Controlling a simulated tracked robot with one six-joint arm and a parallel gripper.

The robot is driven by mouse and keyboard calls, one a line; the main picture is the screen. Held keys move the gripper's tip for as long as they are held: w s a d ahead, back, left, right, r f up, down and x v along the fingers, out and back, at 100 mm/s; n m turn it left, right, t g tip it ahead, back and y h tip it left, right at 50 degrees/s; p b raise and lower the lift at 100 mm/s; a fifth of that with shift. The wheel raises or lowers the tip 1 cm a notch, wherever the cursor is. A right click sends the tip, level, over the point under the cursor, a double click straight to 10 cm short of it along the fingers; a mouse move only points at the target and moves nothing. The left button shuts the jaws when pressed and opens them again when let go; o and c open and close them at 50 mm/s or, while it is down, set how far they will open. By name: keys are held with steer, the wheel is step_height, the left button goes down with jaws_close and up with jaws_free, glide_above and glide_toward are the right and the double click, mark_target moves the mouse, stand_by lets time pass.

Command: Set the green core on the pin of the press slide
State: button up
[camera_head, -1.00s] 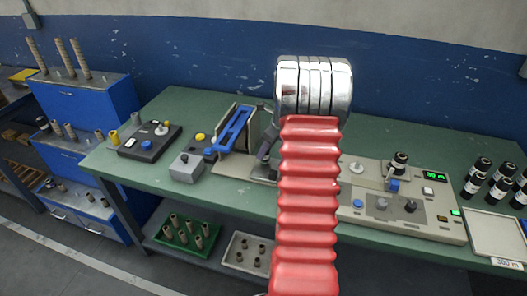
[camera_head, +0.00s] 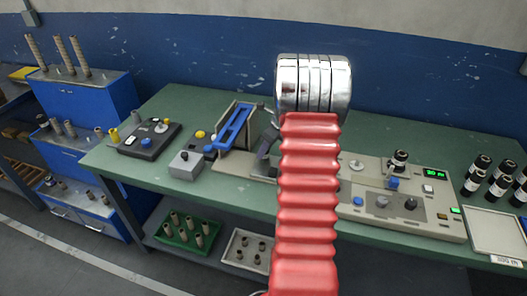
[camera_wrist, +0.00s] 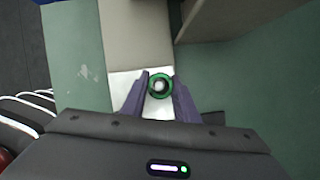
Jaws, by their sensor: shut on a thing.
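In the wrist view the green core (camera_wrist: 154,95) is a small ring seen end-on, between the two purple fingers of my gripper (camera_wrist: 159,98). The fingers are shut on it. A bright round spot shows in its hole; I cannot tell whether this is the pin. A pale plate (camera_wrist: 122,82), perhaps the press slide, lies beneath the core. The gap between them cannot be judged. In the head view the press with its blue lever (camera_head: 236,128) stands on the green bench, left of my red arm, which hides the core and most of the gripper.
A grey button box (camera_head: 187,165) and a black control box (camera_head: 146,140) stand left of the press. A beige machine panel (camera_head: 440,222) and several black rolls (camera_head: 478,170) are at right. Green (camera_head: 172,238) and pale (camera_head: 236,255) trays hold cores on the lower shelf.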

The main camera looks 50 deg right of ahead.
steer(key=o, duration=1.1)
steer(key=shift+o, duration=0.7)
steer(key=o, duration=0.3)
steer(key=shift+w, duration=0.1)
steer(key=shift+o, duration=0.2)
steer(key=shift+r, duration=0.1)
step_height(320, 180, up, 8)
stand_by(0.5)
